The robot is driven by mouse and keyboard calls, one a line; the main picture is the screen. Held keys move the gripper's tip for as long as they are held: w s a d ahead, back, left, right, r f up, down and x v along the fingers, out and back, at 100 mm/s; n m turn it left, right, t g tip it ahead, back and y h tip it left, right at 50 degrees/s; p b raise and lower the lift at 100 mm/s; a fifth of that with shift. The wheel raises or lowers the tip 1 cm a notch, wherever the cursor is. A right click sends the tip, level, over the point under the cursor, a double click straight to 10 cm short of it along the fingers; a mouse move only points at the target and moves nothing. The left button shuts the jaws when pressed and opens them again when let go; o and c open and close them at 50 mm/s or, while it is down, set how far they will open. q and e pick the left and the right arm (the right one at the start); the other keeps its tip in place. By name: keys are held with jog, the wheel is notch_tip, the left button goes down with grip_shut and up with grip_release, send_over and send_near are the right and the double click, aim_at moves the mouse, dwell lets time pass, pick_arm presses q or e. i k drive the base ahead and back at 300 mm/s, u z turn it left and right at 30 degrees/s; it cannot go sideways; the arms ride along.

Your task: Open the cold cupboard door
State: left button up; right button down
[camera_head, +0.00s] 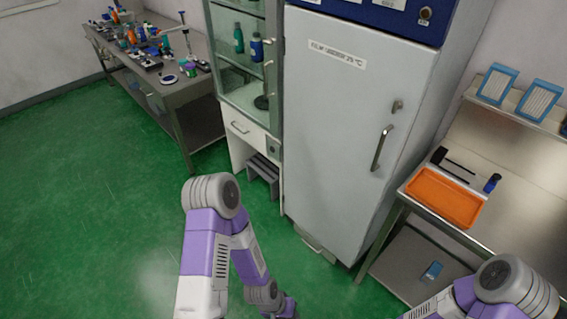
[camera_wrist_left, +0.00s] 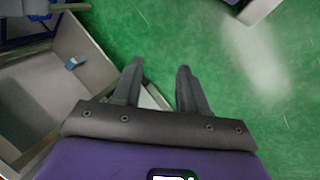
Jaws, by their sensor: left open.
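The cold cupboard is the tall pale grey unit in the middle of the head view, and its door (camera_head: 330,120) looks closed. A vertical metal handle (camera_head: 382,148) is on the door's right side, with a small lock fitting (camera_head: 397,106) above it. My left arm reaches down in front of and below the cupboard, its hand low at the bottom edge of the head view. In the left wrist view my left gripper (camera_wrist_left: 158,85) is open and empty above the green floor, well apart from the handle. My right arm shows at the lower right, but its gripper is out of view.
A steel bench with an orange tray (camera_head: 445,196) stands right of the cupboard; a blue item (camera_head: 432,270) lies on its lower shelf. A glass-fronted cabinet (camera_head: 240,85) adjoins on the left. The green floor (camera_head: 100,200) at left is clear.

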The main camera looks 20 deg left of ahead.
aim_at(344, 143)
jog(key=u, duration=0.3)
jog(key=i, duration=1)
jog(key=u, duration=0.05)
jog(key=k, duration=0.4)
jog(key=z, duration=0.4)
